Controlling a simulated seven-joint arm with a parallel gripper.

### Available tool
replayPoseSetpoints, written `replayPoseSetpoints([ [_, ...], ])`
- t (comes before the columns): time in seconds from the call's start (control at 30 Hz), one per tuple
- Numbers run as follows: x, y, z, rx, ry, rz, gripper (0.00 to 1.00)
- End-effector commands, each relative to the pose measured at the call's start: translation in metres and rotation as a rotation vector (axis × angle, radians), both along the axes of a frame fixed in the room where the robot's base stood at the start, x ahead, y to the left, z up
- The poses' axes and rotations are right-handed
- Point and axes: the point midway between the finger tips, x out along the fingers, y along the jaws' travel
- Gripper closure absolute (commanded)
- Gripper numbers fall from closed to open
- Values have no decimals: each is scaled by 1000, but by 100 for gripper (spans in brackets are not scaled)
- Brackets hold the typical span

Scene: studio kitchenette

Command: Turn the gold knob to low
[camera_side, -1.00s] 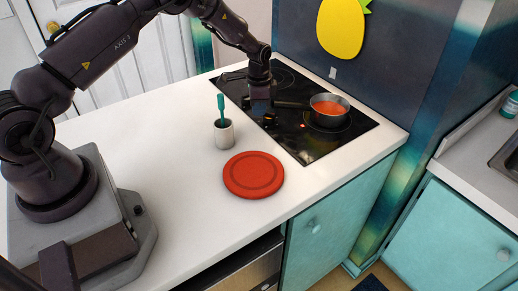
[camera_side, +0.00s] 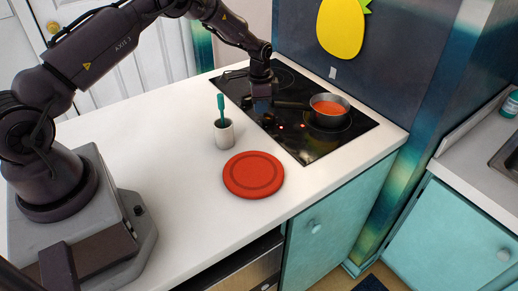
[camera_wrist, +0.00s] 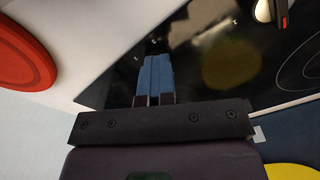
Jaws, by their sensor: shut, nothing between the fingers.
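My gripper (camera_side: 261,103) is over the left front part of the black stove in the side view, low above its surface. In the wrist view its blue fingers (camera_wrist: 155,75) are together with nothing between them. A small knob (camera_side: 268,118) shows just below the gripper in the side view, too small and dark to read its setting. In the wrist view a pale knob-like thing (camera_wrist: 263,11) with a red mark beside it is cut by the top edge, apart from the fingers. I cannot tell for sure that it is the gold knob.
A pot with orange contents (camera_side: 330,109) stands on the stove (camera_side: 318,150), its handle pointing towards my gripper. A white cup with a teal utensil (camera_side: 224,133) and a red plate (camera_side: 253,175) are on the counter. The wall is behind. Counter left of the cup is clear.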

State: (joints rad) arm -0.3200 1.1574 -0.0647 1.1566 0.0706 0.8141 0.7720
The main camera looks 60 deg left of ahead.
Motion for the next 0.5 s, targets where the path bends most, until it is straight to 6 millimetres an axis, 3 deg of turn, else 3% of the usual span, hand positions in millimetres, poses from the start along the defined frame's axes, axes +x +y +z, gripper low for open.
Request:
replayPoseSetpoints([
  [0.03, -9, 3, -13, 0, 21, 6, 100],
  [0.23, -16, 10, -12, 6, 27, 8, 100],
  [0.5, -15, 10, 18, 6, 25, 5, 100],
])
